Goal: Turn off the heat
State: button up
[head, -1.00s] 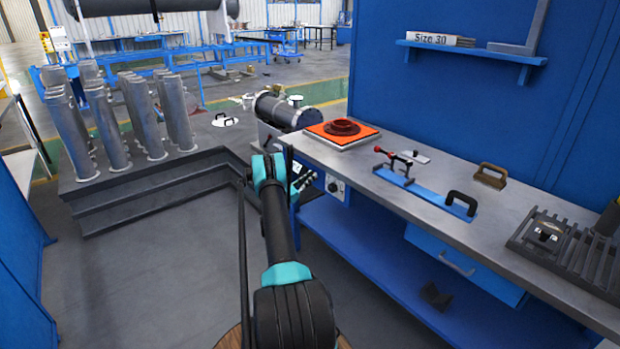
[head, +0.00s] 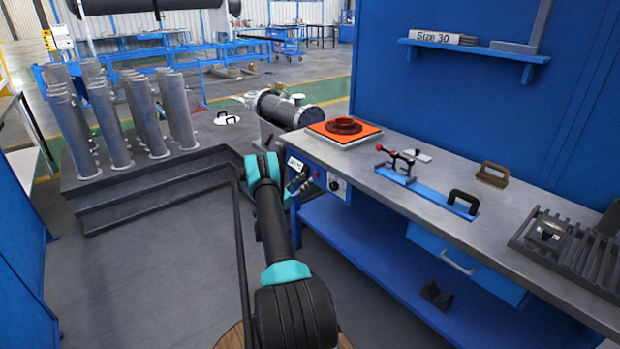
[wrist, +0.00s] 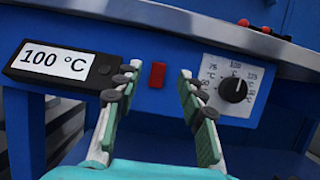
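The heater's front panel hangs under the bench edge. In the wrist view it carries a display (wrist: 55,61) reading 100 °C at left, a small red switch (wrist: 157,74) in the middle and a black dial knob (wrist: 233,90) on a white temperature scale at right, set near 100. My gripper (wrist: 157,84) is open and empty, its fingers on either side of the red switch in the picture. I cannot tell whether they touch the panel. In the head view my gripper (head: 298,183) is beside the panel, partly hidden by my arm. The glowing orange hot plate (head: 368,134) bears a dark red flange (head: 343,126).
Grey cylinders (head: 103,125) stand on a stepped platform at left. The floor before the platform is clear.

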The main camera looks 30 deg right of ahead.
jog(key=a, duration=1)
jog(key=shift+s+a, duration=0.25)
jog(key=shift+s, duration=0.2)
